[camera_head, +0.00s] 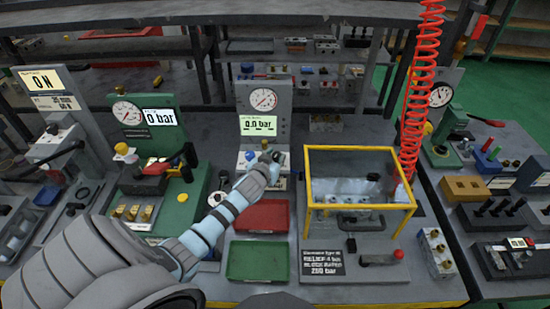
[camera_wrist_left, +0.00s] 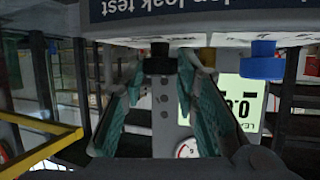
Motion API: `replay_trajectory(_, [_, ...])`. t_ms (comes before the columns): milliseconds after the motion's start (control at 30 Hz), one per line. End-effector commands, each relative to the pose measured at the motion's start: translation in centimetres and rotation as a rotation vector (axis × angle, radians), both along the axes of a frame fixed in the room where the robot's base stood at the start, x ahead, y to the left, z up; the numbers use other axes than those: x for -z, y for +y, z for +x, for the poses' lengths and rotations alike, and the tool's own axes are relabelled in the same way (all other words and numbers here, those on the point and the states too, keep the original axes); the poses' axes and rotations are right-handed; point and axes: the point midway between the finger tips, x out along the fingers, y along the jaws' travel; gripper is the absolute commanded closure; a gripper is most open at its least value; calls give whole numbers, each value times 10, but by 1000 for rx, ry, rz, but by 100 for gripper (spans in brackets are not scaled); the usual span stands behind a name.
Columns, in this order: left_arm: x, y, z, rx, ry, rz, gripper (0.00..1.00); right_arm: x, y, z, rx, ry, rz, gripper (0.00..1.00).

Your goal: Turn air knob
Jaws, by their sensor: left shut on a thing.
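The leak-test panel (camera_head: 264,110) stands at the centre back, with a round gauge and a display reading 0.0 bar. At its foot is a blue knob (camera_head: 251,156), which also shows in the left wrist view (camera_wrist_left: 262,62). A black knob (camera_wrist_left: 160,60) sits beside it. My left gripper (camera_head: 272,157) reaches the panel's foot. In the upside-down left wrist view its fingers (camera_wrist_left: 162,72) are closed around the black knob, whose sides are partly hidden. Which knob is the air knob cannot be read. My right gripper is not in view.
A yellow-framed clear box (camera_head: 360,150) stands close to the right of my left gripper. A red tray (camera_head: 262,216) and a green tray (camera_head: 258,261) lie in front of the panel. A red coiled hose (camera_head: 415,95) hangs at the right. A green gauge station (camera_head: 150,130) stands left.

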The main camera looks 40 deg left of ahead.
Motion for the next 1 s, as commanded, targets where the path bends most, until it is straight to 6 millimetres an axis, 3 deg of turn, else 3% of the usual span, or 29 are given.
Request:
replay_trajectory(367, [2,-3,1,-100,-3,-5,100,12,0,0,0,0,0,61])
replay_trajectory(1000, [3,-9,7,-485,-3,-2,100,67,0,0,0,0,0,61])
